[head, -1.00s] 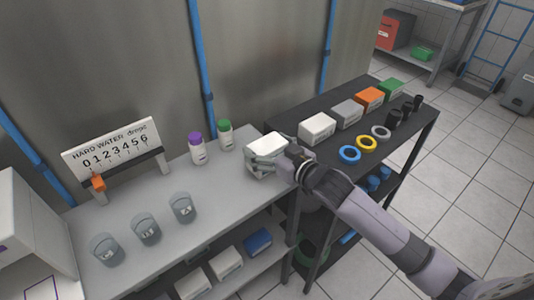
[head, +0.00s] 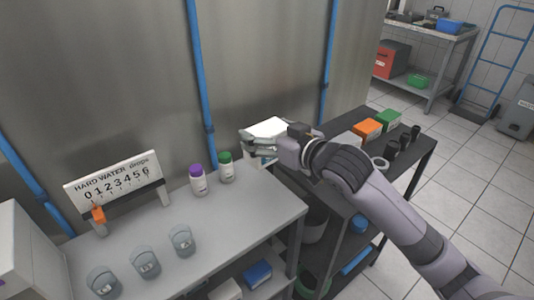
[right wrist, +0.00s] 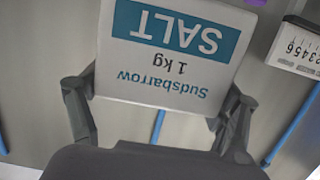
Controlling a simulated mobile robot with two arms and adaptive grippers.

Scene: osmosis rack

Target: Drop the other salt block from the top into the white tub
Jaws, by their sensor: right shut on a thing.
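The salt block is white with a teal band reading SALT. My right gripper (head: 258,143) is shut on it, a finger on each side, above the far right end of the grey bench. The block (head: 268,128) shows its pale top in the head view; its label (right wrist: 170,50) faces the camera in the right wrist view. A pale object (head: 260,160) shows partly just below the gripper; I cannot tell what it is. I cannot clearly identify the white tub. My left gripper is not in view.
Purple-capped (head: 198,180) and green-capped (head: 226,167) bottles stand left of the gripper. Several grey beakers (head: 181,240) stand on the bench. A dark rack (head: 420,160) at right bears an orange box (head: 367,129), a green box (head: 388,119) and black items. A metal wall (head: 270,60) stands behind.

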